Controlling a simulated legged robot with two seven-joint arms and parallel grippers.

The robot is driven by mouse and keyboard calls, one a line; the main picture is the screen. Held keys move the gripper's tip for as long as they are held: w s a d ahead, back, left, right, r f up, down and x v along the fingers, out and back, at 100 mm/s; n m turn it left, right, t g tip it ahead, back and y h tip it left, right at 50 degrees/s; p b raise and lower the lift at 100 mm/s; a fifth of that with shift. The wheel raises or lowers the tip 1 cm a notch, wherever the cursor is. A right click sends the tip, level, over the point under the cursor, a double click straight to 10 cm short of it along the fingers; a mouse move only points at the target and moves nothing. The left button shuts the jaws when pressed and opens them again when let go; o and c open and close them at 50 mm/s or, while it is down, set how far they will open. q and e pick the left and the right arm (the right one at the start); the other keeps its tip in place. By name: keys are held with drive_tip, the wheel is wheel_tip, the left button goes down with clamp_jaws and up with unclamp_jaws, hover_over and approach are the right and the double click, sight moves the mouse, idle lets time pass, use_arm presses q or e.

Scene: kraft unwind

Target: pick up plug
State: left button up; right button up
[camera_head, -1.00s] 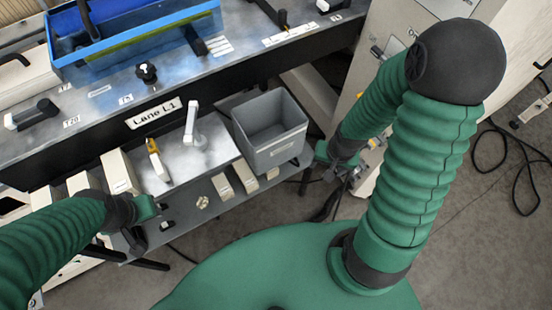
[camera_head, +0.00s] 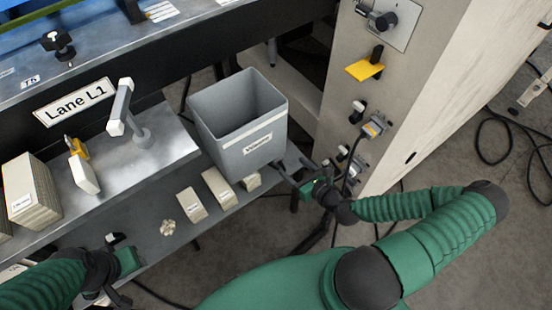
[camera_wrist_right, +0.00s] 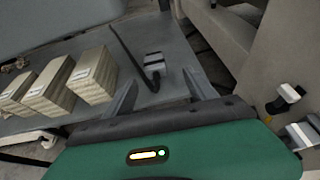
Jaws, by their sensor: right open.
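My right gripper (camera_head: 290,180) is at the right end of the lower shelf, beside the grey bin and in front of the cabinet. In the right wrist view my right gripper (camera_wrist_right: 160,92) is open, its two fingers apart with nothing held. Between and beyond the fingertips a small grey-and-white block (camera_wrist_right: 154,60) lies by a thin black bent piece on the shelf. It may be the plug, but I cannot tell for sure. My left gripper (camera_head: 112,272) is at the lower left near the shelf's front; its fingers are too unclear to read.
A grey bin (camera_head: 232,100) stands on the shelf, with several cardboard stacks (camera_head: 218,188) in front. The cabinet (camera_head: 425,95) on the right carries a yellow tab (camera_head: 365,69), a knob and connectors with dark cables. Black cable (camera_head: 495,145) lies on the floor at far right.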

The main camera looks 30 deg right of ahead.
sight(279, 160)
drive_tip(key=x, duration=0.2)
drive_tip(key=b+x, duration=0.1)
drive_tip(key=x, duration=0.2)
drive_tip(key=a+b+x, duration=0.1)
drive_tip(key=x, duration=0.2)
drive_tip(key=shift+w+f, duration=0.1)
drive_tip(key=shift+f, duration=0.15)
drive_tip(key=shift+w+f, duration=0.1)
drive_tip(key=shift+w, duration=0.25)
clamp_jaws()
